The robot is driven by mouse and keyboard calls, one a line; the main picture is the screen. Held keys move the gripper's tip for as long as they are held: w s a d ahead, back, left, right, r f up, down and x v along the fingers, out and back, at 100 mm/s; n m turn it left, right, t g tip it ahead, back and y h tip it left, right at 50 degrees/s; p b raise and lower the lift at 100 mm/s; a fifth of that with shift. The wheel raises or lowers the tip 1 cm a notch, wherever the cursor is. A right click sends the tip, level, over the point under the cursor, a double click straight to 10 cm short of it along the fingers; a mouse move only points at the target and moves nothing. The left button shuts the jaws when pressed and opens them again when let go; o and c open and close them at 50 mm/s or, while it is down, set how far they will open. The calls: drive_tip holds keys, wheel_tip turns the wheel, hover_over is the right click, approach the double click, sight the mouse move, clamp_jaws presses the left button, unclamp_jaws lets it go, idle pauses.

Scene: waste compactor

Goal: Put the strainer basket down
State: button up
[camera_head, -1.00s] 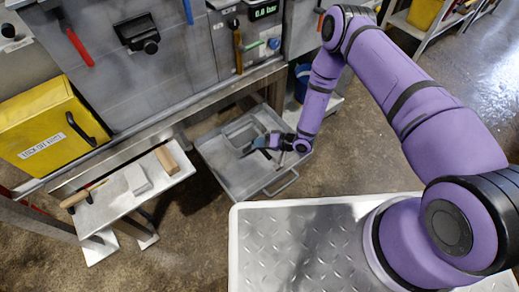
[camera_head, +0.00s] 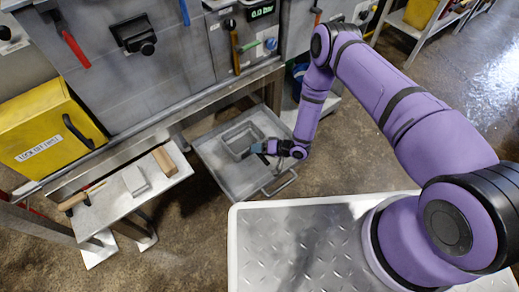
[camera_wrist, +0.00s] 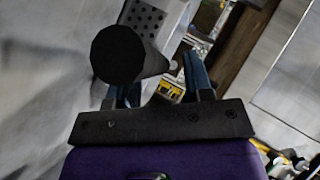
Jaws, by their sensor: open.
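The strainer basket (camera_head: 243,139) is a grey rectangular metal basket resting in the shallow metal tray (camera_head: 212,160) in the head view. It looks level. Its perforated metal shows at the top of the wrist view (camera_wrist: 146,18). A thick dark cylinder (camera_wrist: 122,55), apparently the basket's handle, stands in front of my left finger and hides most of it. My gripper (camera_head: 257,148) is open at the basket's right side, with its blue fingertips close to the rim. In the wrist view my gripper (camera_wrist: 158,76) shows a gap between its fingers. Contact with the handle is unclear.
A metal bench (camera_head: 115,205) at left carries a wooden-handled tool, a grey block and a wooden block (camera_head: 164,161). A yellow lock-out box (camera_head: 45,130) and the compactor front (camera_head: 150,75) stand behind. The tray's handle (camera_head: 281,183) faces the platform. Floor right of the tray is clear.

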drive_tip(key=v, duration=1.2)
drive_tip(key=shift+r, duration=0.1)
